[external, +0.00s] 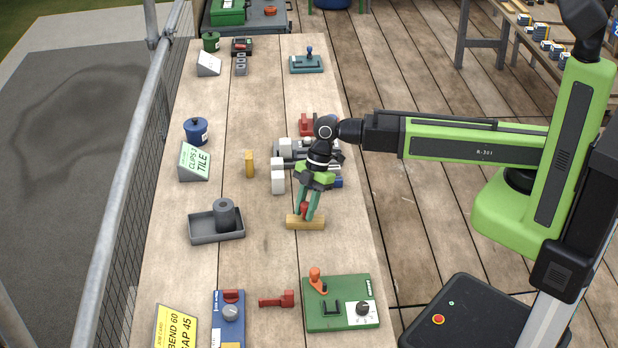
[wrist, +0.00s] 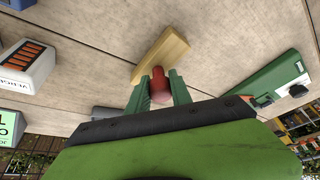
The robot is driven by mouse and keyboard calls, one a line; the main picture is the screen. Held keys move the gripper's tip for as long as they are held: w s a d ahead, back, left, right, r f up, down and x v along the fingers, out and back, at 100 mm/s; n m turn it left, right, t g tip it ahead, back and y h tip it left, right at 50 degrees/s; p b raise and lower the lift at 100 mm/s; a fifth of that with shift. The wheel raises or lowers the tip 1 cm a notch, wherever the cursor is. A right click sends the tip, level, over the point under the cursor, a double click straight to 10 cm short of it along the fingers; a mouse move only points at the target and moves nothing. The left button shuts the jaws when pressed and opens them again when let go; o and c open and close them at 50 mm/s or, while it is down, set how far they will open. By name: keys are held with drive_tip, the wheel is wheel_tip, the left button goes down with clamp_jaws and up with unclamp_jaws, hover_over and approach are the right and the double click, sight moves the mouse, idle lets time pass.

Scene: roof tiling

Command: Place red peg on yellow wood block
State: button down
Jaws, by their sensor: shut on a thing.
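The yellow wood block (external: 292,224) lies flat on the bench, its long side running left to right. It also shows in the wrist view (wrist: 172,45), just beyond the fingertips. My gripper (external: 307,210) is shut on the red peg (external: 304,209), at the block. In the wrist view, the red peg (wrist: 159,84) is between the two green fingers of my gripper (wrist: 158,88). The peg overlaps the block's edge in both views; I cannot tell whether it touches the block.
A grey tray with a cylinder (external: 216,238) stands to the left. A green fixture (external: 345,316) and a red tool (external: 276,299) lie nearer the camera. White and grey parts (external: 278,182) sit behind my gripper. The bench around the block's left side is clear.

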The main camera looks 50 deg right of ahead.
drive_tip(key=shift+f, duration=0.2)
drive_tip(key=c, duration=1.1)
unclamp_jaws()
drive_tip(key=shift+c, duration=0.2)
drive_tip(key=p+v, duration=1.1)
drive_tip(key=v, duration=0.1)
drive_tip(key=shift+r, duration=0.3)
